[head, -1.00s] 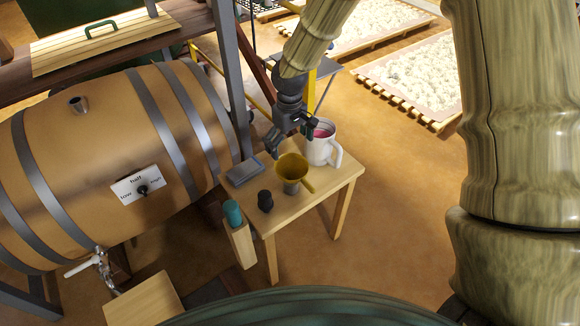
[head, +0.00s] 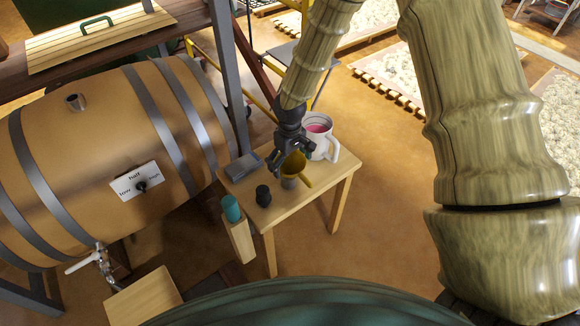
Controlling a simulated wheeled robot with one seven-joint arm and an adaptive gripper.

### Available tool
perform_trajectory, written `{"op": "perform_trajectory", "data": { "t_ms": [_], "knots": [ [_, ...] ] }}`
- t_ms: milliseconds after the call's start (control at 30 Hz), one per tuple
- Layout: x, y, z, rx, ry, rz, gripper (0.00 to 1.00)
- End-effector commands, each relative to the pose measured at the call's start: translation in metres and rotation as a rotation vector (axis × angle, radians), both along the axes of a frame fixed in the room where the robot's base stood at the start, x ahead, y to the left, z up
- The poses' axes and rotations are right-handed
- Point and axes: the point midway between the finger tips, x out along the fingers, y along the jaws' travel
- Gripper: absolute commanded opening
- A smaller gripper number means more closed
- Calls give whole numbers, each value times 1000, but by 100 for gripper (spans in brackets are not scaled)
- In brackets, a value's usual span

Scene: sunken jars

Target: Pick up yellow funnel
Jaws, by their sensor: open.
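A white mug with pink contents (head: 322,142) stands close behind and right of the funnel. A dark cup (head: 263,196) and a grey tray (head: 243,167) are to the left. A teal bottle (head: 231,209) sits in a side holder. The table's (head: 310,190) front right is clear.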

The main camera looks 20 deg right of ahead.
Motion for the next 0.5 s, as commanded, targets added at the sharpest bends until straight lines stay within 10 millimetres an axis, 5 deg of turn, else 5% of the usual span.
{"op": "perform_trajectory", "data": {
  "t_ms": [267, 400, 500],
  "knots": [
    [0, 0, -4, 0, 0, -1, 100],
    [0, 0, -4, 0, 0, -1, 76],
    [0, 0, -4, 1, 0, -1, 74]
  ]
}}
